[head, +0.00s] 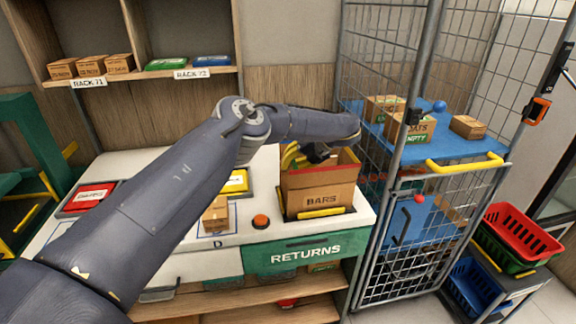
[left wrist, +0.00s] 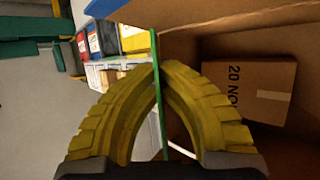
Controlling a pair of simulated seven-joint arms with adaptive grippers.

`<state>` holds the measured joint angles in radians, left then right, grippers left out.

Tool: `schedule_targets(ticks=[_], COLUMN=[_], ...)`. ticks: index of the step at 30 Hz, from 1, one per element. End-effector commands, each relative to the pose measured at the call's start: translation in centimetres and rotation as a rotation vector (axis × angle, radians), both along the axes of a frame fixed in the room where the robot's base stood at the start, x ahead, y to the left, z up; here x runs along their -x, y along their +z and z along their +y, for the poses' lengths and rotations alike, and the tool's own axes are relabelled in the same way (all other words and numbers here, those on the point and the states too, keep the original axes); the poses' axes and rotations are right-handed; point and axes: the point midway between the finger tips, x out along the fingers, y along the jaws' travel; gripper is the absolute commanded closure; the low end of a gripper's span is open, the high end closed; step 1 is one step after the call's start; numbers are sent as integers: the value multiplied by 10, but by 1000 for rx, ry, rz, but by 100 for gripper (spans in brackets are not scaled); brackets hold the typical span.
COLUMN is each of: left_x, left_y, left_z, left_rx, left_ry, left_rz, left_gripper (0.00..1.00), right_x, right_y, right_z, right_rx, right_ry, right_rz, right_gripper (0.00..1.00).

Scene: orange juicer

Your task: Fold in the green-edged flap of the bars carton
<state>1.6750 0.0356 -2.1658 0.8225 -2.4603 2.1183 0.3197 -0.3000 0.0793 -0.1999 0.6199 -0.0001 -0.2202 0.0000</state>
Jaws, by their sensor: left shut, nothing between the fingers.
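The bars carton (head: 318,197) stands open at the right end of the white counter, with a red edge along its front top. Its inside also shows in the left wrist view (left wrist: 215,45), where a smaller taped box (left wrist: 250,90) lies in it. The green-edged flap (left wrist: 155,55) appears there edge-on as a thin upright green line. My left gripper (left wrist: 161,72) is shut and empty, its yellow fingertips at that green edge; I cannot tell if they touch it. In the head view my left gripper (head: 298,156) is over the carton's left side, partly hiding it. My right gripper is out of view.
A small carton (head: 216,214) and an orange button (head: 261,221) are on the counter left of the bars carton. A wire cage (head: 400,250) with boxes on a blue shelf (head: 440,150) stands close on the right. A shelf rack (head: 140,78) is behind.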

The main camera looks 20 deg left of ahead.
Motion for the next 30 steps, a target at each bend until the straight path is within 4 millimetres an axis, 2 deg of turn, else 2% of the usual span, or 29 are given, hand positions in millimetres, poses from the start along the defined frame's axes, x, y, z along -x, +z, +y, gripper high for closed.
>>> schedule_targets(ticks=[12, 27, 30], left_x=[-1, -1, -2], left_y=[-7, -5, -5], left_z=[-3, -4, -4], left_rx=[-173, -198, -199], left_ry=[2, 1, 0], left_rz=[87, 100, 99], left_gripper=[100, 100, 88], right_x=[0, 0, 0], right_y=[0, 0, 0], right_z=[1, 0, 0], right_rx=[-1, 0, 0], right_ry=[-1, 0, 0], right_rz=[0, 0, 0], right_gripper=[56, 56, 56])
